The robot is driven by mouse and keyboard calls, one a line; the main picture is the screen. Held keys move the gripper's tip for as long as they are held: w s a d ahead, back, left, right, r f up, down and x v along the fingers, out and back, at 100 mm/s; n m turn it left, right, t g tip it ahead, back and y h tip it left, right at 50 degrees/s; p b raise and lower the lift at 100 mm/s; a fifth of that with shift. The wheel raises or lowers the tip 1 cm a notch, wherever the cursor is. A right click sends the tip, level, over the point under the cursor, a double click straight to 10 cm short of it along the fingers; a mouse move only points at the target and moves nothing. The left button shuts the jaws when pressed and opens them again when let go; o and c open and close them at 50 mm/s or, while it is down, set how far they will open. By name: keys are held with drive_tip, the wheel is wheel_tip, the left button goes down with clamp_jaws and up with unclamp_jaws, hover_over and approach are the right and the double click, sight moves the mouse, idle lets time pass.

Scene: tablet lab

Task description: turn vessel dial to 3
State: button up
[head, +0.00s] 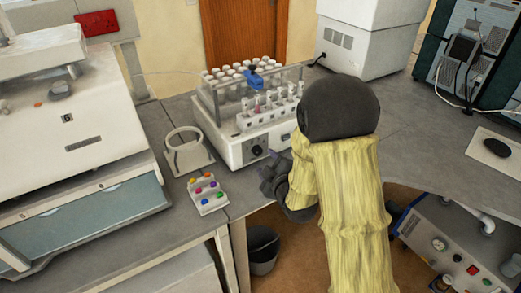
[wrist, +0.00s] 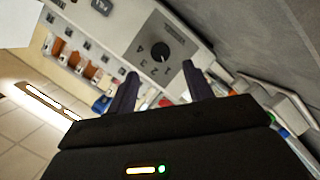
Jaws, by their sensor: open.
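The vessel dial is a round black knob (wrist: 160,52) on a grey panel in the wrist view, with small digits beside it. I cannot read which digit it points to. In the head view the dial (head: 257,150) is on the front of a white bench machine (head: 240,146), which carries several capped vessels and a blue clip (head: 253,80). My gripper (wrist: 162,86) is open and empty, its two dark fingers apart, with the knob beyond the gap between them and not touched. In the head view my gripper (head: 273,178) is just in front of the machine's lower front, partly hidden by my arm.
A white ring stand (head: 187,152) and a small tray of coloured buttons (head: 207,194) are left of my gripper. A large white instrument (head: 75,135) fills the left. A white box (head: 372,37) stands behind.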

sight(259, 152)
drive_tip(key=p+x, duration=0.1)
drive_tip(key=x, duration=0.5)
drive_tip(key=shift+w+f, duration=0.1)
drive_tip(key=shift+w, duration=0.15)
drive_tip(key=shift+c, duration=0.2)
drive_tip(key=c, duration=0.9)
